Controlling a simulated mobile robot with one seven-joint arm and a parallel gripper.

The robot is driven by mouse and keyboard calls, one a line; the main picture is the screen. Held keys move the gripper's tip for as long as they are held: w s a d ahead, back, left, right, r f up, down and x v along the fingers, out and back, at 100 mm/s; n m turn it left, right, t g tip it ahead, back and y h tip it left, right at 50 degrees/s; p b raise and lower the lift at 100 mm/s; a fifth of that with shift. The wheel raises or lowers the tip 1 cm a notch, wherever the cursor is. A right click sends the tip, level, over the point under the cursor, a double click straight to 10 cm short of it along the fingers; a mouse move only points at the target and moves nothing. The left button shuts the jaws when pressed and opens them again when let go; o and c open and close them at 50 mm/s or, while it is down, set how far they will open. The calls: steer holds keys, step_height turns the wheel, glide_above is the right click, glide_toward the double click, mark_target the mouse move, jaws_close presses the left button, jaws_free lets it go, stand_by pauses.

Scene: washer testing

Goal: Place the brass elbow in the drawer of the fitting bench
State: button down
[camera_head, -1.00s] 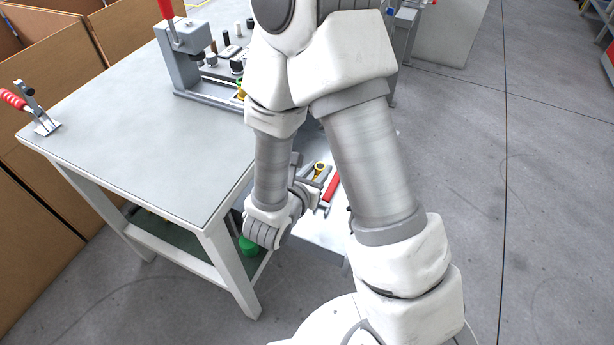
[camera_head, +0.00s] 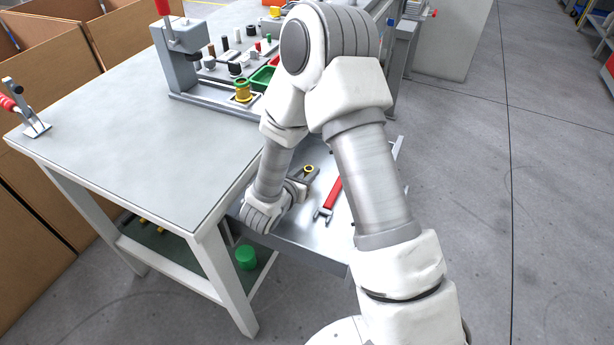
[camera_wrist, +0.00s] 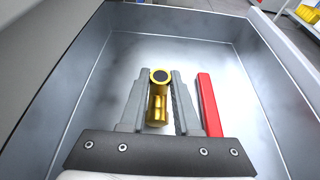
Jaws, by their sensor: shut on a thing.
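The brass elbow (camera_wrist: 157,108) is between the two grey fingers of my gripper (camera_wrist: 159,78) in the wrist view, its dark round opening facing the camera. My gripper is shut on it. The open metal drawer (camera_wrist: 205,56) surrounds them in the wrist view, and the elbow is over its floor; whether it touches the floor I cannot tell. In the head view my gripper (camera_head: 306,176) is inside the pulled-out drawer (camera_head: 300,228), with the brass ring of the elbow (camera_head: 309,168) showing at the fingertips.
A red-handled tool (camera_head: 330,197) lies in the drawer just right of my gripper; its red handle (camera_wrist: 209,104) shows close beside the right finger. The grey bench top (camera_head: 130,130) is left of my arm. A fixture with a brass fitting (camera_head: 243,91) and green trays stands at the back.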

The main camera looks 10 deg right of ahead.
steer(key=shift+f, duration=0.3)
steer(key=shift+f, duration=0.1)
steer(key=c, duration=0.6)
jaws_free()
